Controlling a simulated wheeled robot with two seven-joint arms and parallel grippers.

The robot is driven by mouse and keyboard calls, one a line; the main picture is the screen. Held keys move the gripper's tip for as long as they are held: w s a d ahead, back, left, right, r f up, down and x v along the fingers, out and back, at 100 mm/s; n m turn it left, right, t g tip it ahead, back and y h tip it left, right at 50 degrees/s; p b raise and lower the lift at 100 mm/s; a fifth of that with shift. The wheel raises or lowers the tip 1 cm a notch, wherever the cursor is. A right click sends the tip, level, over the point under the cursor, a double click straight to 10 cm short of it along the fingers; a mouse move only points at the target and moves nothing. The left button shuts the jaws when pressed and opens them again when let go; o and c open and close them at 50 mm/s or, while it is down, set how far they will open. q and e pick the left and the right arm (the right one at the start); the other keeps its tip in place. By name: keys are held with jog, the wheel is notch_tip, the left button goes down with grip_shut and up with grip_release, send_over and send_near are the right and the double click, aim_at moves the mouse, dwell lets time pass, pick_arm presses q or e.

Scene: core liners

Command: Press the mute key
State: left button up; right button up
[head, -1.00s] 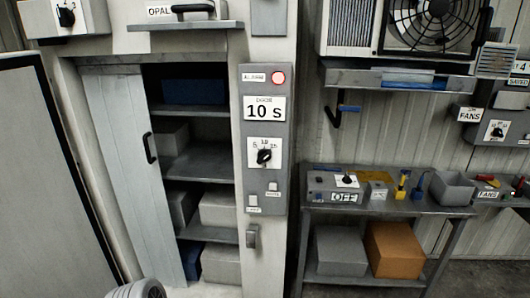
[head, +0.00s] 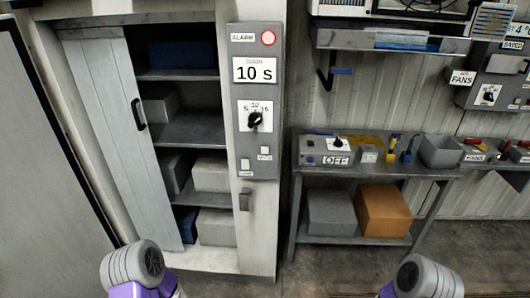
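The grey alarm panel (head: 243,90) is on the white post in the middle of the head view. It has a lamp with a red ring (head: 268,38), a display (head: 255,70) reading "10 S" and a black rotary knob (head: 255,120). Below the knob are two small pale keys, one at the right (head: 264,151) and one lower left (head: 246,164). Their labels are too small to read surely; the right one looks like "MUTE". Rounded grey links of my arms show at the bottom edge, left and right, well below the panel. Neither gripper is in view.
A shelf cabinet (head: 189,131) with a half-open grey sliding door (head: 100,120) stands left of the panel. A metal bench (head: 410,168) with a control box (head: 323,147), small tools and a grey bin (head: 440,151) is at right. A handle (head: 244,199) juts out below the panel.

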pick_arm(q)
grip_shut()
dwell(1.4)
